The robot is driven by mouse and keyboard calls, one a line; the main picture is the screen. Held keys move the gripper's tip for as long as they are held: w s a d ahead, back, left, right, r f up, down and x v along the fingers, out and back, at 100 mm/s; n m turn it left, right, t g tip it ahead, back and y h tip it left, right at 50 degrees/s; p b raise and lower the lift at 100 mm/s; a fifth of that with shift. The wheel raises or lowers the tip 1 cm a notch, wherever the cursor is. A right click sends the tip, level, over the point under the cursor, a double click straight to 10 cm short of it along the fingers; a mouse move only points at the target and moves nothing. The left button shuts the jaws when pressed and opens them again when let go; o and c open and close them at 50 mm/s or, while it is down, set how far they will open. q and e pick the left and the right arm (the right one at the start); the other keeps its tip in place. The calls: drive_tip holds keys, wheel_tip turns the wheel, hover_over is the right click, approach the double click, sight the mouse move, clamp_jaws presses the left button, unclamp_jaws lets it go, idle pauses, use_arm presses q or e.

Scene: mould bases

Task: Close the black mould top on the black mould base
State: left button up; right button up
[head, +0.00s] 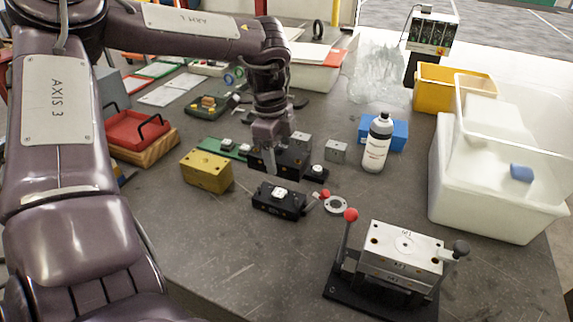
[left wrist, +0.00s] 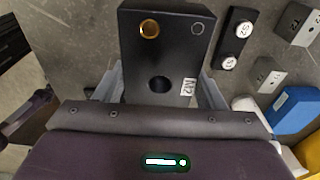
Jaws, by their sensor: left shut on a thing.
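My left gripper (head: 284,164) is shut on the black mould top (head: 294,160), a dark block. In the left wrist view the mould top (left wrist: 160,57) sits between the two fingers, with a brass-ringed hole, a dark hole and an "M2" label showing. The black mould base (head: 278,204) stands on the table just nearer to me than the gripper, apart from the mould top in the picture, with a pale piece on its upper face. I cannot tell how high the mould top is above the table. My right gripper is not in view.
A yellow block (head: 206,172) is left of the base. A round metal ring (head: 336,205) and a red-knobbed part lie to its right. A silver M1 mould on a black stand (head: 400,255) is at front right. A bottle (head: 377,145) and blue box stand behind.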

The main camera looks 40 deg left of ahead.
sight(281, 193)
use_arm(q)
drive_tip(key=shift+f+b, duration=0.45)
drive_tip(key=shift+f, duration=0.4)
drive_tip(key=shift+f+b, duration=1.3)
drive_tip(key=shift+f, duration=0.9)
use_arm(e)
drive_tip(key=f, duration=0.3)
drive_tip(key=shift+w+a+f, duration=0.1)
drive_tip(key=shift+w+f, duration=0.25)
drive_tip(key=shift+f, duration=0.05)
use_arm(q)
drive_tip(key=shift+b, duration=0.3)
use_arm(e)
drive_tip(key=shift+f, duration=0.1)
use_arm(q)
drive_tip(key=shift+f+b, duration=0.3)
drive_tip(key=shift+b, duration=0.05)
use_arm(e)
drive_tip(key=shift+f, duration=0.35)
use_arm(q)
drive_tip(key=shift+f+b, duration=1.15)
drive_tip(key=shift+f, duration=0.1)
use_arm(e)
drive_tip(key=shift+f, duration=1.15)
